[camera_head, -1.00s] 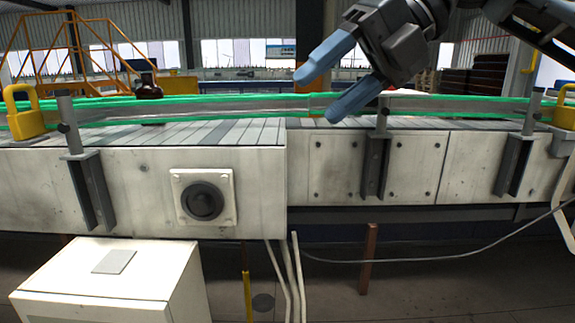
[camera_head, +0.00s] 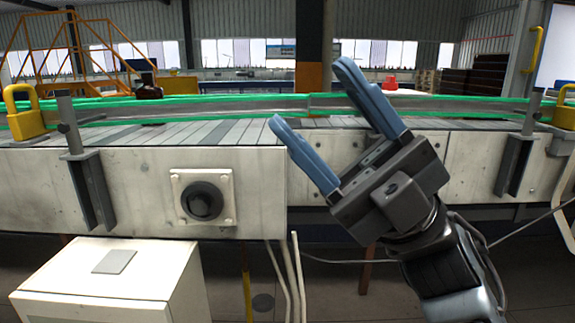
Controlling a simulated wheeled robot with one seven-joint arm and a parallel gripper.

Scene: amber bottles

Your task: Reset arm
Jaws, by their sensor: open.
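My gripper (camera_head: 308,93) is in front of the conveyor, right of the middle of the view. Its two blue fingers point up and to the left, spread wide apart with nothing between them. My arm comes up from the lower right and hides part of the conveyor's front panel. An amber bottle (camera_head: 148,88), dark brown, is at the back left, by the green-edged rail of the conveyor. It is well apart from my gripper, and its lower part is hidden behind the rail.
The conveyor (camera_head: 200,132) crosses the whole view, with a green-edged guide rail (camera_head: 225,106) along it. Metal brackets (camera_head: 90,185) and a round black knob (camera_head: 203,201) stick out at its front. A white box (camera_head: 115,280) stands at the lower left. Yellow clamps (camera_head: 22,112) sit at both ends.

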